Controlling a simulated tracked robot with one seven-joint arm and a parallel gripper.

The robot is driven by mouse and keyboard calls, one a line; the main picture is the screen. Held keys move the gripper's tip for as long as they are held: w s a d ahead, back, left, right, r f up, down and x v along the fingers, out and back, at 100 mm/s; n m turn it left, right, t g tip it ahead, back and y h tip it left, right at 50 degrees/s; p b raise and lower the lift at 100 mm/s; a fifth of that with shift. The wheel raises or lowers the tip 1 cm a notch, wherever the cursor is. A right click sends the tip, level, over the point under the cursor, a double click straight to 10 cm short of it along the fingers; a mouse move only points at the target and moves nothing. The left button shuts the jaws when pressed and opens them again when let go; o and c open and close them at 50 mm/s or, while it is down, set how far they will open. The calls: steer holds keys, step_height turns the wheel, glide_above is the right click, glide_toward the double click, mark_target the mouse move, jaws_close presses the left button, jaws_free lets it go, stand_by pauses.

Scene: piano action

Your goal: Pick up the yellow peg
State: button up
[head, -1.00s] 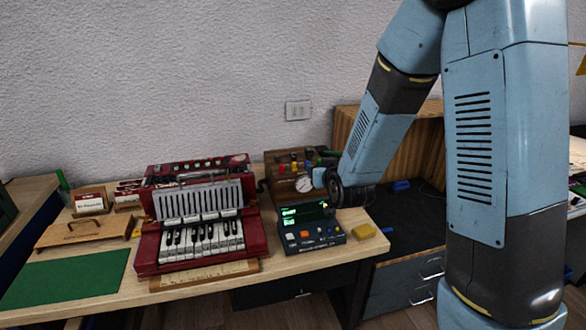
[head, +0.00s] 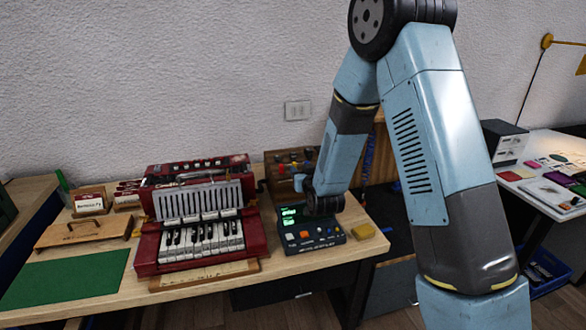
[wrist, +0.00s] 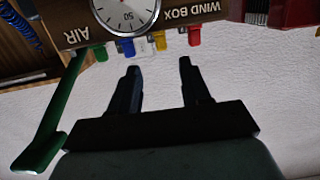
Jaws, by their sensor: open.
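In the wrist view the yellow peg (wrist: 160,41) sticks out of the edge of the wooden wind box (wrist: 185,25), between a white peg (wrist: 141,47) and a red peg (wrist: 194,37). My gripper (wrist: 159,65) is open and empty. Its two dark fingers point toward the box, with the yellow peg lying between their lines and a little beyond the tips in the picture. In the head view the wind box (head: 273,158) stands at the back of the bench, partly behind my arm. My fingers cannot be made out there.
Blue (wrist: 124,45) and green (wrist: 100,52) pegs sit left of the white one in the wrist view. A long green part (wrist: 55,120) lies left of my fingers. The red keyboard instrument (head: 200,210) and a dark button device (head: 312,236) stand close to the arm's end.

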mark_target(295, 164)
steer(key=shift+x, duration=2.9)
steer(key=shift+a+f, duration=0.1)
steer(key=shift+a, duration=0.05)
steer(key=shift+c, duration=0.5)
jaws_close()
